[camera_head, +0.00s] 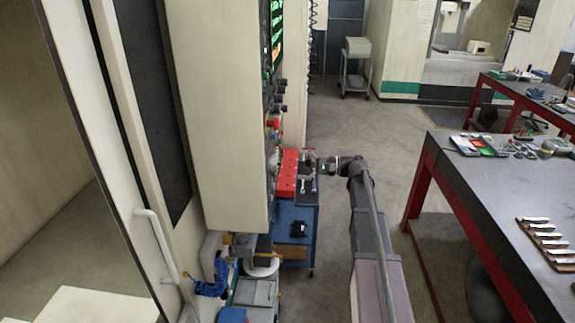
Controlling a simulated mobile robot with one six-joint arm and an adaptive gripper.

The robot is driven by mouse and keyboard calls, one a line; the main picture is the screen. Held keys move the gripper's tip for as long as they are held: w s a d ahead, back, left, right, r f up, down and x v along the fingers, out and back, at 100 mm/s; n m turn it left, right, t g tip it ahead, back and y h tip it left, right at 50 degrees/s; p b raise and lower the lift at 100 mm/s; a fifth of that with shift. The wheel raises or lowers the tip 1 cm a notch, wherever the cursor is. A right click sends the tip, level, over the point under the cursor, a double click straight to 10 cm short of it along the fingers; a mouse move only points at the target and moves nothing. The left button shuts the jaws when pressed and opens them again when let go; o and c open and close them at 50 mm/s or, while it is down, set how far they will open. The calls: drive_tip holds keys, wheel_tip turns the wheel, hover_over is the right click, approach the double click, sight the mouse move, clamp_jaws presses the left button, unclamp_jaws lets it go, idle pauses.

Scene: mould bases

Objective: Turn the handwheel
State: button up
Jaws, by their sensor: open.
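My gripper (308,164) is at the end of my grey arm, which reaches up through the middle of the picture and bends left at the wrist. It is open and points left, towards the control panel (271,90) of the pale machine. It is small in this view, and I see nothing held in it. The panel is seen nearly edge-on, with several dark knobs and a red button (272,123) sticking out to the right. I cannot make out the handwheel for certain among these parts. A gap shows between the gripper and the panel.
A blue cart (297,216) with a red holder (287,174) stands below my gripper, beside the machine. A dark-topped workbench (510,190) with red legs stands on the right, with tools on it. The grey floor between bench and cart is partly free.

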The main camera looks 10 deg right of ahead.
drive_tip(key=shift+v, duration=1.8)
drive_tip(key=s+a+f+n+g+h+b, duration=0.2)
drive_tip(key=s+a+f+h, duration=0.3)
drive_tip(key=f, duration=0.4)
drive_tip(key=s+a+f+n+g+h+b, duration=0.2)
drive_tip(key=s+a+f+h+b, duration=0.1)
drive_tip(key=s+a+f, duration=0.45)
drive_tip(key=s+d+f+n+g+h+b, duration=0.1)
drive_tip(key=s+f+n+h+b, duration=0.2)
drive_tip(key=s+f+h, duration=0.6)
drive_tip(key=shift+s+d+f+n+g, duration=0.35)
drive_tip(key=shift+s+f+n, duration=0.5)
drive_tip(key=shift+s, duration=1.1)
